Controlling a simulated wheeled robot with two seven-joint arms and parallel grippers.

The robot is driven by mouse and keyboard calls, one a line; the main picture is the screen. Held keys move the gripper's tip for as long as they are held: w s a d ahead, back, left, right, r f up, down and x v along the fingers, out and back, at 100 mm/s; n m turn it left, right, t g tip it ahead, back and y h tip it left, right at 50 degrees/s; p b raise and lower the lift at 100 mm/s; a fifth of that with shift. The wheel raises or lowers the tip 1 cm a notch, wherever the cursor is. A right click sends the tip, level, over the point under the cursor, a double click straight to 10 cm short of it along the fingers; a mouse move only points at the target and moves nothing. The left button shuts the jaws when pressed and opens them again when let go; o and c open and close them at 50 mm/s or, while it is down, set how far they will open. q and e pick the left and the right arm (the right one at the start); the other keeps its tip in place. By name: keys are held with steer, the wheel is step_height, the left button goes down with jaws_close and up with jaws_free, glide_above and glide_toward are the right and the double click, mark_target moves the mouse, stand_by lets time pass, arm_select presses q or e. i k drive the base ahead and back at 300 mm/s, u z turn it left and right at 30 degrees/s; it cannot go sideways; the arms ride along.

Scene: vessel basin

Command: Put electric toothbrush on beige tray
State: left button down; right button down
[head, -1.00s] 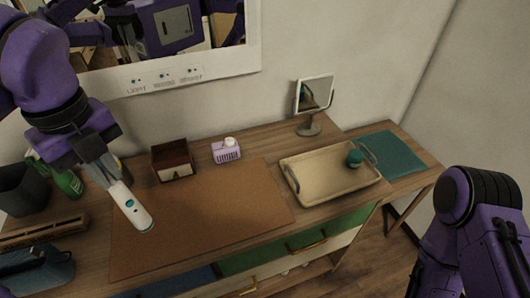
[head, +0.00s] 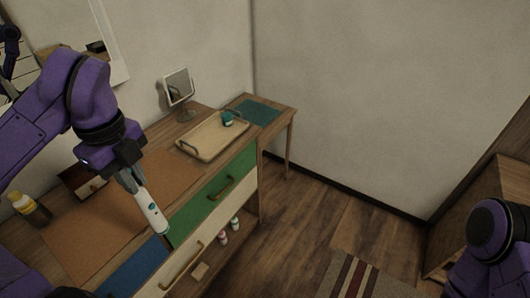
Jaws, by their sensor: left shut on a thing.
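The white electric toothbrush (head: 152,215) with a teal button hangs from my left gripper (head: 133,182), which is shut on its upper end. It is held tilted in front of the brown mat and the drawer fronts. The beige tray (head: 202,151) lies on the tabletop further back and to the right, with a handle at each end. A small teal jar (head: 227,118) stands at its far right end. Of my right arm only purple links show at the lower right; its gripper is out of view.
A standing mirror (head: 179,88) is behind the tray, and a teal mat (head: 257,111) lies to its right. A brown mat (head: 90,228), a dark box (head: 82,181) and a yellow-capped bottle (head: 28,208) are at left. A striped rug (head: 350,280) lies on the floor.

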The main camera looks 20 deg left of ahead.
mark_target(214, 136)
steer(key=z, duration=0.6)
steer(key=i, duration=2.15)
steer(key=u, duration=1.2)
steer(key=i, duration=1.1)
steer(key=u, duration=1.65)
steer(key=i, duration=0.5)
steer(key=u, duration=0.4)
